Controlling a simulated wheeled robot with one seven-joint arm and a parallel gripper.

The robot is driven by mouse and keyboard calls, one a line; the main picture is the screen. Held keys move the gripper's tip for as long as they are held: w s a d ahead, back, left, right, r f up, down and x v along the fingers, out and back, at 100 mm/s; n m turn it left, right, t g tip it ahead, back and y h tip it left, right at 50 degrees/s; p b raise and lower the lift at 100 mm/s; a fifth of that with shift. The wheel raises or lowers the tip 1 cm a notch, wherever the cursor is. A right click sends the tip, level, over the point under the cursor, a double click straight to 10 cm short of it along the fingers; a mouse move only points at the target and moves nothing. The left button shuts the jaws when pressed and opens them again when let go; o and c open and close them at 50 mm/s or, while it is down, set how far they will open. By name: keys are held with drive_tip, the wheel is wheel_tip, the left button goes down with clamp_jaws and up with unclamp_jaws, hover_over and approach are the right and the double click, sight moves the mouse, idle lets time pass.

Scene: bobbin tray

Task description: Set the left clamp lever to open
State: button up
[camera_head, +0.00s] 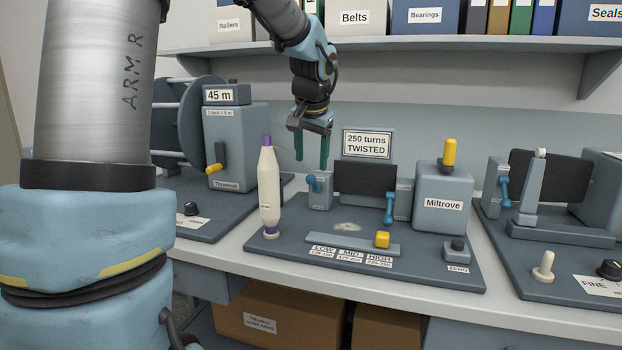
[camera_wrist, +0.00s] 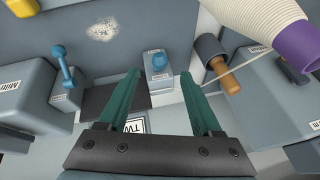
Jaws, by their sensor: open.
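The left clamp is a grey block (camera_head: 319,200) with a blue lever (camera_head: 313,183) on its upper front, at the left end of the dark panel on the Miltrove unit. In the wrist view the blue lever (camera_wrist: 158,62) is foreshortened; I cannot tell its setting. My gripper (camera_head: 311,163) is open and empty, pointing down just above the left clamp. In the wrist view its green fingertips (camera_wrist: 160,75) lie on either side of the lever's line of sight, apparently apart from it. The right clamp's blue lever (camera_head: 389,208) points down; it also shows in the wrist view (camera_wrist: 65,66).
A white bobbin with a purple tip (camera_head: 269,190) stands upright just left of the left clamp. Behind is a "250 turns TWISTED" display (camera_head: 367,144). The yellow slider knob (camera_head: 382,240) is in front. The Miltrove box (camera_head: 442,203) stands right, the Throwmark unit (camera_head: 237,150) left.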

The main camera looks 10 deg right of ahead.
sight(311, 175)
drive_tip(key=x, duration=0.7)
drive_tip(key=shift+w+f+p, duration=0.15)
drive_tip(key=shift+f+p, duration=0.15)
drive_tip(key=shift+f, duration=0.05)
clamp_jaws()
idle(1.0)
